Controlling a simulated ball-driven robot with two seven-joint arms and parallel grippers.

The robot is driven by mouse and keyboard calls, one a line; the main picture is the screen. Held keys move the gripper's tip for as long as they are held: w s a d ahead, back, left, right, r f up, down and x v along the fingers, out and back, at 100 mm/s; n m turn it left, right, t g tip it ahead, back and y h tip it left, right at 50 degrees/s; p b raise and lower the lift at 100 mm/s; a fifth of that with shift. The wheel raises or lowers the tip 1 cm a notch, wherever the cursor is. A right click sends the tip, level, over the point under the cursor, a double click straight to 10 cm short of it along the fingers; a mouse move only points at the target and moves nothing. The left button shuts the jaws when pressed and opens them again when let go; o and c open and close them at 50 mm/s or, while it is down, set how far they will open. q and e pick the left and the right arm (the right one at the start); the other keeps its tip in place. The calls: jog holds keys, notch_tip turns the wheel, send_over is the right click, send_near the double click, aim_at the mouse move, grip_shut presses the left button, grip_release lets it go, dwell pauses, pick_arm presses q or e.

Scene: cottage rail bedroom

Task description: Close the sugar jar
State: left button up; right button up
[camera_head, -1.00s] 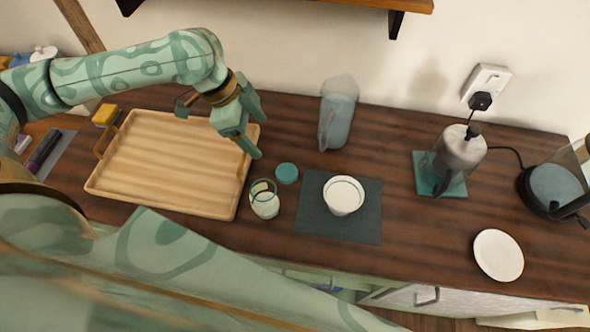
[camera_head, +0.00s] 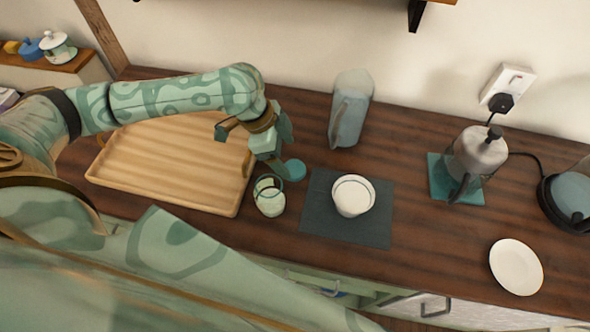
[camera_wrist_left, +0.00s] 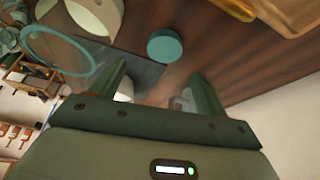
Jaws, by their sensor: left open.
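The sugar jar (camera_head: 269,197) is a small clear glass jar with pale contents, standing open on the wooden counter. Its round teal lid (camera_head: 294,169) lies flat on the counter, just behind and right of the jar. My left gripper (camera_head: 277,172) is open and empty, pointing down beside the lid and partly covering its left edge. In the left wrist view the lid (camera_wrist_left: 165,46) shows just past the fingertips, and the jar's teal-tinted rim (camera_wrist_left: 58,50) is at upper left. My right gripper is not in view.
A wooden tray (camera_head: 165,165) lies left of the jar. A white bowl (camera_head: 352,196) stands on a dark mat (camera_head: 355,234) to the right. A glass jug (camera_head: 350,110) stands behind.

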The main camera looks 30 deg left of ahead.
aim_at(295, 168)
pick_arm(q)
jog(key=shift+d+f, duration=0.15)
jog(key=shift+f, duration=0.2)
jog(key=b+x, duration=0.1)
jog(key=x, duration=0.2)
jog(key=b+x, duration=0.1)
jog(key=x, duration=0.1)
jog(key=shift+w+a+f+b, duration=0.15)
jog(key=shift+a+f+b, duration=0.15)
jog(key=shift+a, duration=0.05)
jog(key=shift+r, duration=0.1)
jog(key=c, duration=1.1)
